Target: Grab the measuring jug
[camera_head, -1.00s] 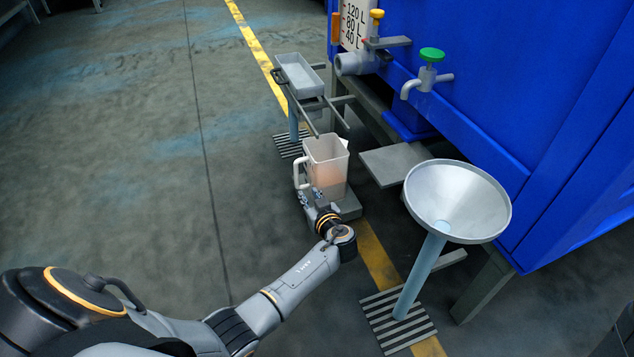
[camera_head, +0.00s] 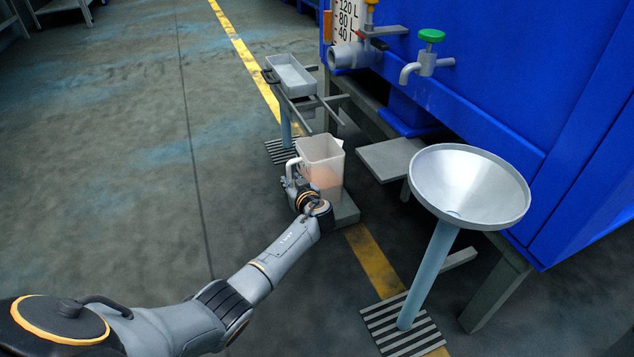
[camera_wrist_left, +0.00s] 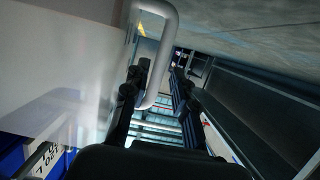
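The measuring jug (camera_head: 322,165) is a pale, see-through pitcher with a light handle on its left side. It stands upright on a low grey stand, and its lower part looks pinkish. My left gripper (camera_head: 292,184) is at the jug's handle. In the left wrist view, the jug's handle (camera_wrist_left: 167,48) lies between the two fingers of my left gripper (camera_wrist_left: 157,82), nearer the left finger. The fingers are apart, with a gap visible beside the handle. The jug's wall (camera_wrist_left: 60,60) fills the left of that view. My right gripper is not in view.
A metal funnel (camera_head: 465,185) on a blue post stands to the jug's right. A grey tray (camera_head: 291,75) on a stand is behind the jug. A blue tank (camera_head: 500,70) with a green-handled tap (camera_head: 428,58) is at the right. The floor to the left is clear.

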